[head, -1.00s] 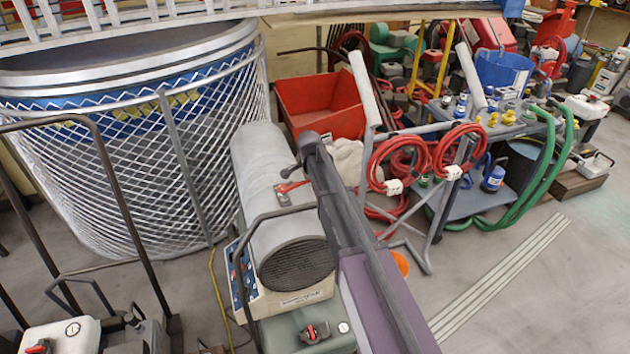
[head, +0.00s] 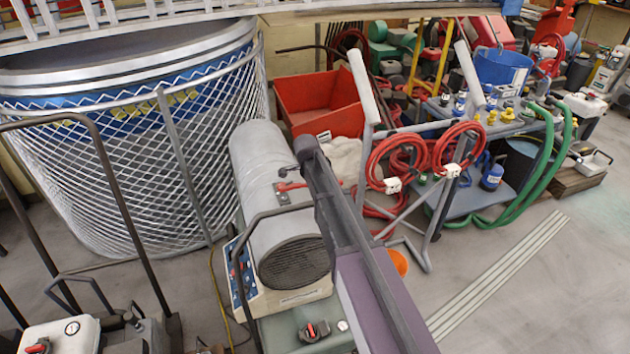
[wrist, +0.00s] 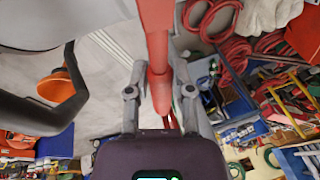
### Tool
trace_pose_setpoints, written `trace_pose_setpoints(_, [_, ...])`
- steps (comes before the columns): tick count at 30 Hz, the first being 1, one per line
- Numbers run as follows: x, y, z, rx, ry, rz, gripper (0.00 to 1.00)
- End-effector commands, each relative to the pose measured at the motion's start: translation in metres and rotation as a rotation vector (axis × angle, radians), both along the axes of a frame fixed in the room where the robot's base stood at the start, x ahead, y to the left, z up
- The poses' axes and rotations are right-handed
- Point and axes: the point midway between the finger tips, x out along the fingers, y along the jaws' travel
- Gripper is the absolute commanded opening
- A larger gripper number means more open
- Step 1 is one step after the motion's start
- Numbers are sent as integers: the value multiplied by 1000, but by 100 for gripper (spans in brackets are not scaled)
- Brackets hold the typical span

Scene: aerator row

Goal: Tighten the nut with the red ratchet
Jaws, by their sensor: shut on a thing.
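The red ratchet (head: 291,186) lies across the top of a grey cylindrical heater-like body in the head view. Part of it is hidden behind my arm. In the wrist view the ratchet's red handle (wrist: 157,45) runs down from the top edge in between my fingers. My gripper (wrist: 160,92) is shut on this handle, with one grey finger on each side. In the head view my arm hides the gripper. The nut cannot be made out; the ratchet's left end is over a small grey plate (head: 283,198) on the cylinder.
The grey cylinder (head: 262,165) stands on a control box, with a dark bar handle (head: 240,250) in front. A large mesh-wrapped tank (head: 130,150) stands left. A red bin (head: 318,100) and a cart hung with red hoses (head: 395,160) stand behind and right.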

Motion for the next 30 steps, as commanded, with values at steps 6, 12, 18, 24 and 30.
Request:
trace_pose_setpoints(6, [-3, -1, 0, 0, -1, -30, 0])
trace_pose_setpoints(12, [-3, 0, 0, 0, -1, -30, 0])
trace_pose_setpoints(18, [-11, 1, 0, 1, 0, -89, 0])
trace_pose_setpoints(24, [-26, 2, 0, 0, 0, -225, 0])
trace_pose_setpoints(30, [-39, 3, 0, -1, 0, -353, 0])
